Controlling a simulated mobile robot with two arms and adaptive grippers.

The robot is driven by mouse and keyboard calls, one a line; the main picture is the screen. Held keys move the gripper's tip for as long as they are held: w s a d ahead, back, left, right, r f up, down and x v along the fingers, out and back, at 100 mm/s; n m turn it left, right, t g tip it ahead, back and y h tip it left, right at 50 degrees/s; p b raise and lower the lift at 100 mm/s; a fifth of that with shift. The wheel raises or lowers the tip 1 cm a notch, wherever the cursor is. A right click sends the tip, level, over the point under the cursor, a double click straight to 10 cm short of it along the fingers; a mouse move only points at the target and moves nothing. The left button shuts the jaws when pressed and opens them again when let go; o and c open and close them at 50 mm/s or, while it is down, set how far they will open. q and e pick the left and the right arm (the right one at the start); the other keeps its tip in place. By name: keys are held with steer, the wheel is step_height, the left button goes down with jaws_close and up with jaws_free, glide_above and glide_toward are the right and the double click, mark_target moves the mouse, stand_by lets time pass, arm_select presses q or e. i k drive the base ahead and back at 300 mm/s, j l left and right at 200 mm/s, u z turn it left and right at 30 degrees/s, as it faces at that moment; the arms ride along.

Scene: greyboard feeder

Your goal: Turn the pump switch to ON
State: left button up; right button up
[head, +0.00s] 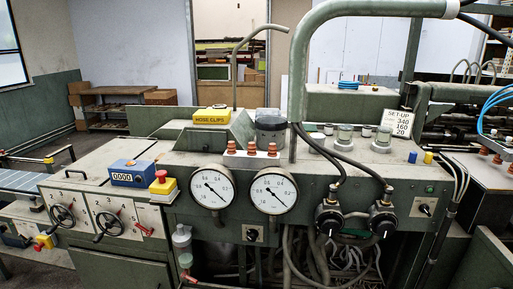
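One switch (252,234) is below and between the two round gauges; the other switch (425,209) is at the panel's right end. Their labels are too small to read, so I cannot tell which is the pump switch or its setting. Two larger black knobs (329,222) and (383,221) sit between them, with hoses running close by. Neither of my grippers is in view.
Two white gauges (212,187) and (273,191) face me. A red and yellow emergency button (162,184) stands left of them. A thick green pipe (300,80) rises above the panel. Cables (456,180) hang at the right, near the right switch.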

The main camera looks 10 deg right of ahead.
mark_target(424, 207)
steer(key=z, duration=1.55)
steer(key=i+j+z, duration=0.1)
steer(key=z, duration=0.3)
steer(key=i+j+z, duration=0.1)
steer(key=z, duration=0.35)
steer(key=i, duration=0.05)
